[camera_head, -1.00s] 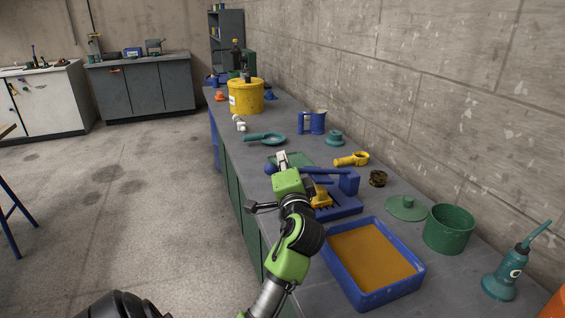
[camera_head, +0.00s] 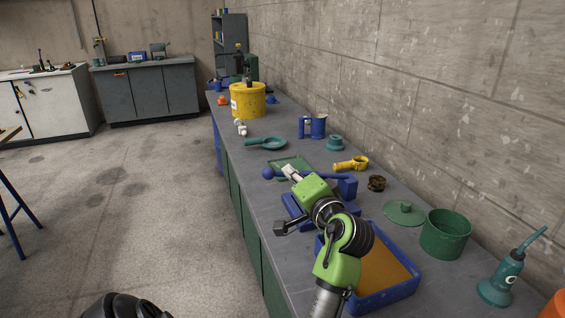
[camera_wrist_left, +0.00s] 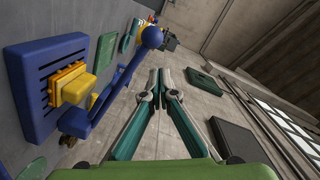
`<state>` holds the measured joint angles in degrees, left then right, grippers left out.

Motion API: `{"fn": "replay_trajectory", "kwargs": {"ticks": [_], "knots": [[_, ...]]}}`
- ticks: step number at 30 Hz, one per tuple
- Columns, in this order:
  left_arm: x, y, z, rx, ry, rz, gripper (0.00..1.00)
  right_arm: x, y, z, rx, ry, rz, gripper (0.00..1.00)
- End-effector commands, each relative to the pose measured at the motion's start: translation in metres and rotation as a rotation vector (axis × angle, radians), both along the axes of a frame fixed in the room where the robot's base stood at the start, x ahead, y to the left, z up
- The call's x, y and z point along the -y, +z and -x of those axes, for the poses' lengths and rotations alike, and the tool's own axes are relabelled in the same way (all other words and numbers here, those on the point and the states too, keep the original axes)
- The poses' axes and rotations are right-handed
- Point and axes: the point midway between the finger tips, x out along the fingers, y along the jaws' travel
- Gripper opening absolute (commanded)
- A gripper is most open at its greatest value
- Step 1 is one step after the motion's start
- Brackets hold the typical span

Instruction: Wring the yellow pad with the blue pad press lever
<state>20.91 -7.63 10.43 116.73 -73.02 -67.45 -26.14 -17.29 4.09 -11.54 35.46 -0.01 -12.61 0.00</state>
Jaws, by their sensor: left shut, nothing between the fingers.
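My left arm hides the pad in the head view. My left gripper (camera_head: 289,171) is shut and empty beside the knob; in its wrist view the fingertips (camera_wrist_left: 159,76) meet, apart from the knob. My right gripper is out of view.
A blue tray (camera_head: 408,288) of orange-brown liquid lies close in front of the press. A green pot (camera_head: 446,235), green lid (camera_head: 404,213), yellow tool (camera_head: 351,164) and brown ring (camera_head: 377,183) stand near the wall.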

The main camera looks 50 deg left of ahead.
Motion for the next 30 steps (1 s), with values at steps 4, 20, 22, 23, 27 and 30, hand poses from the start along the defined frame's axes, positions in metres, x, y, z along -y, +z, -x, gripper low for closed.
{"fn": "replay_trajectory", "kwargs": {"ticks": [4,20,22,23,27,30], "knots": [[-0.004,0.017,-0.019,0.069,0.162,0.150,0.00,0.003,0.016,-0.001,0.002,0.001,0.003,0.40],[0.029,0.065,-0.046,0.189,0.427,0.361,0.00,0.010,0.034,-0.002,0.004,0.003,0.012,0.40],[0.022,0.063,-0.046,0.190,0.428,0.360,0.00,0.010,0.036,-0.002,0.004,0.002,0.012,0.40],[0.019,0.061,-0.046,0.189,0.428,0.360,0.00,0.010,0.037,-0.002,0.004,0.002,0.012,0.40],[-0.005,0.053,-0.045,0.188,0.429,0.358,0.00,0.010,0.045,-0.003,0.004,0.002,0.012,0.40],[-0.026,0.044,-0.045,0.188,0.428,0.358,0.00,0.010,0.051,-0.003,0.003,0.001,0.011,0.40]]}}
